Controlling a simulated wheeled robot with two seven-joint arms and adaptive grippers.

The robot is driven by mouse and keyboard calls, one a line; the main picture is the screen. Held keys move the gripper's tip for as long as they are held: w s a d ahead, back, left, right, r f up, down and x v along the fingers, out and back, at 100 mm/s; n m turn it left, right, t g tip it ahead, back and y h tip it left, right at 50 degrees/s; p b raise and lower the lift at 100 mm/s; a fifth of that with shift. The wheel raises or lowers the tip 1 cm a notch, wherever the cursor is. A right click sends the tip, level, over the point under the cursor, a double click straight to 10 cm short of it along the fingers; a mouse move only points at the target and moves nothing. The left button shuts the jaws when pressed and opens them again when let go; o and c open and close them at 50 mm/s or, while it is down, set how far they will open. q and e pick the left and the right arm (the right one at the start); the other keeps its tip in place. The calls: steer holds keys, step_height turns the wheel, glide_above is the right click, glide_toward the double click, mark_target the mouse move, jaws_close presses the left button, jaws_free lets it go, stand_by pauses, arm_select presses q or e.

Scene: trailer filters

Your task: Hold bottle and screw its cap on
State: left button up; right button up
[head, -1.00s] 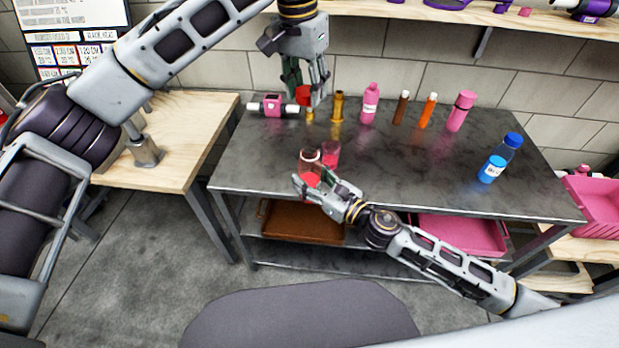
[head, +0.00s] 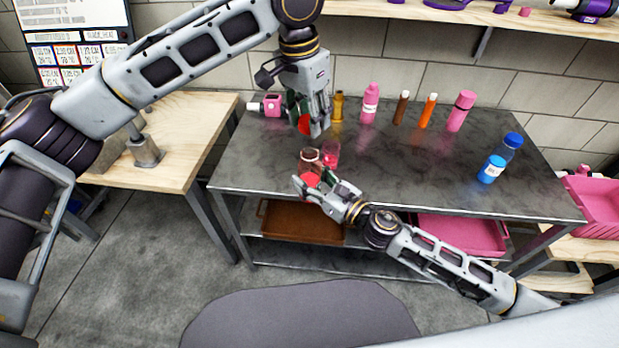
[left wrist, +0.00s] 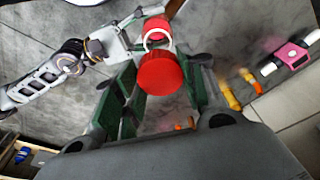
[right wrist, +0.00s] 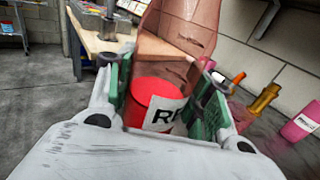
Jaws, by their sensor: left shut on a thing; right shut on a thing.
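My left gripper (head: 308,124) is shut on a red cap (head: 304,125) above the dark table. In the left wrist view the cap (left wrist: 161,73) sits between the green finger pads. My right gripper (head: 318,188) is shut on a clear brownish bottle with red contents (head: 310,159) at the table's front edge. In the right wrist view the bottle (right wrist: 187,28) stands between the pads, with a white label low on it. The cap is apart from the bottle, behind it in the head view. In the left wrist view the bottle's pale ring and red inside show just beyond the cap.
A pink translucent cup (head: 331,153) stands close right of the bottle. Along the back stand a brass-coloured bottle (head: 338,107), pink bottles (head: 369,104) (head: 461,111) and slim brown and orange ones. A blue-capped bottle (head: 509,148) is at the right. The table's middle right is clear.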

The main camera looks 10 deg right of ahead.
mark_target(310, 148)
arm_select(q)
steer(key=shift+f, duration=0.1)
steer(key=shift+f, duration=1.9)
steer(key=shift+f, duration=0.1)
steer(key=shift+f, duration=0.75)
steer(key=shift+f, duration=0.55)
stand_by(0.7)
